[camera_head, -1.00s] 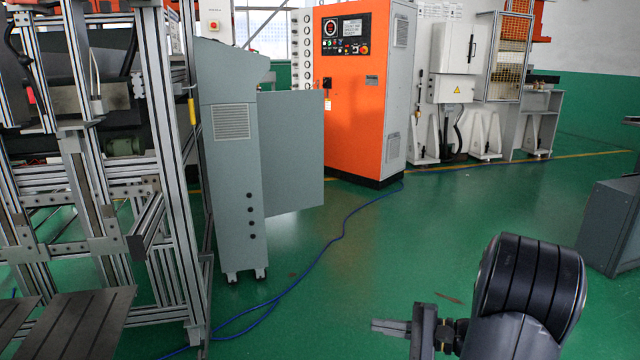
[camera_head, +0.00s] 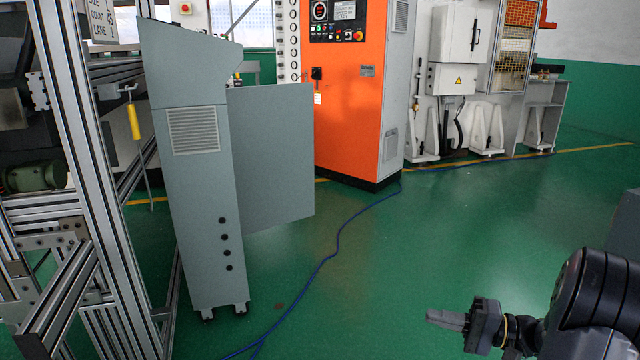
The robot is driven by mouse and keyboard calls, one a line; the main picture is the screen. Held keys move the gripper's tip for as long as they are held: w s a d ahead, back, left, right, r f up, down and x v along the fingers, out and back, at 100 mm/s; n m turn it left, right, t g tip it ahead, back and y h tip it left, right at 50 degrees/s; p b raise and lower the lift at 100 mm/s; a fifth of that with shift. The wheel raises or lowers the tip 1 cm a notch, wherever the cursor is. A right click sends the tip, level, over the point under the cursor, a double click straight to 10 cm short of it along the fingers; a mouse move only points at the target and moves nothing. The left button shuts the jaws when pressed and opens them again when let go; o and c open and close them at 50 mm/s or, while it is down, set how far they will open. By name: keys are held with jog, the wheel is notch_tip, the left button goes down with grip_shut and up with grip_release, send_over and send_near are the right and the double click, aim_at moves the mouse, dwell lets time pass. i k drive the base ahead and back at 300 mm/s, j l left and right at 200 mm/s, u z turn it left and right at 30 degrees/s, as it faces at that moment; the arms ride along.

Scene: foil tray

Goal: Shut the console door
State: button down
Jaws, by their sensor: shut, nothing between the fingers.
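The grey console (camera_head: 196,215) stands left of centre, its vented side panel facing me. Its flat grey door (camera_head: 272,160) sticks out to the right from the console's far side, standing open. The door's lower edge hangs above the floor. My gripper (camera_head: 432,315) is at the lower right, low in the picture and pointing left. Its fingers are together and empty. It is well apart from the door, with floor showing between them. The console's front and the door hinge are hidden from this side.
An aluminium frame (camera_head: 85,190) stands close to the console's left. White machines line the back wall.

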aim_at(271, 127)
jog(key=i+z, duration=0.2)
jog(key=i, duration=1.6)
jog(key=i+u, duration=0.1)
jog(key=i, duration=0.8)
jog(key=i+l, duration=0.15)
jog(key=i, duration=0.8)
jog(key=i+l+u, duration=0.1)
jog(key=i+u, duration=0.3)
jog(key=i+l+u, duration=0.35)
jog(key=i, duration=0.2)
jog(key=i+l+u, duration=0.4)
jog(key=i+j, duration=0.05)
